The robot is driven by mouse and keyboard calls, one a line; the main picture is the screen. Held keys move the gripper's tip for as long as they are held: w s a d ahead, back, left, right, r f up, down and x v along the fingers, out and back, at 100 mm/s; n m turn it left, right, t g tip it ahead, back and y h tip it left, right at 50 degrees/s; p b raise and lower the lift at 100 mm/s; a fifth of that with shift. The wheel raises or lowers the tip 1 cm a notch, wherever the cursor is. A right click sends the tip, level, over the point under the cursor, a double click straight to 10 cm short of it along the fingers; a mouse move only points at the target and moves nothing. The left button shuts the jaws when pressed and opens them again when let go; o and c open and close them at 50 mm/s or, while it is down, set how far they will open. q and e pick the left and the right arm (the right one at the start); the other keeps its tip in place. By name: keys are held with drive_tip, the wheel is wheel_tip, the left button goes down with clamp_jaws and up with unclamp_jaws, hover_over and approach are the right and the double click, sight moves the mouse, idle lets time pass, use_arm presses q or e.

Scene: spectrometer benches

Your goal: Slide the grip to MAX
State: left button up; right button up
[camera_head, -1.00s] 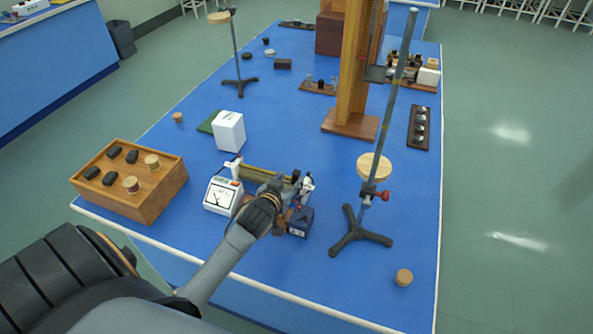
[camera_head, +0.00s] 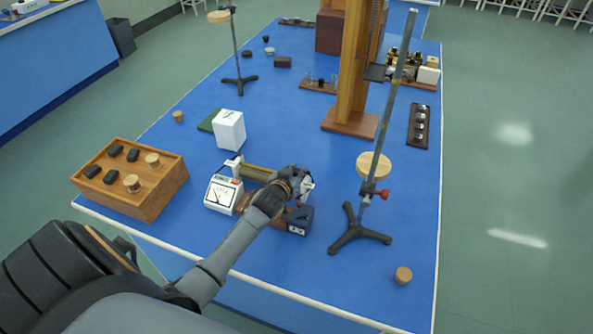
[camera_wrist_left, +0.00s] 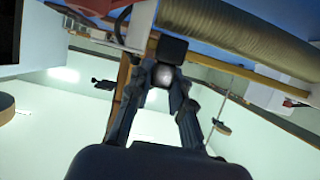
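The slide rheostat lies near the front of the blue bench, its ribbed tan coil (camera_head: 257,173) showing left of my left gripper (camera_head: 294,184). In the left wrist view the coil (camera_wrist_left: 235,35) runs across the top. There, the two fingers of my left gripper (camera_wrist_left: 158,80) close in on either side of a black block (camera_wrist_left: 172,48), which looks like the grip. The fingers appear shut on it, though the contact is partly hidden. In the head view my gripper covers the grip, near the rheostat's right end. No MAX mark is readable. My right gripper is not in view.
A stand with a tripod foot (camera_head: 358,230) rises to the right. A wooden box (camera_head: 140,197) with several pieces sits at the left.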

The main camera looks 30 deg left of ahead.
sight(256, 166)
use_arm(q)
clamp_jaws()
drive_tip(key=s+a, duration=0.1)
drive_tip(key=a, duration=0.3)
drive_tip(key=s+a, duration=0.1)
drive_tip(key=a, duration=0.4)
drive_tip(key=s+a+p, duration=0.1)
drive_tip(key=a, duration=0.3)
drive_tip(key=shift+s+a+f, duration=0.1)
drive_tip(key=shift+s+a, duration=0.05)
drive_tip(key=shift+a, duration=0.1)
drive_tip(key=shift+d, duration=0.25)
drive_tip(key=o, duration=0.9)
unclamp_jaws()
drive_tip(key=shift+a, duration=0.1)
drive_tip(key=shift+c, duration=0.2)
drive_tip(key=v, duration=1.2)
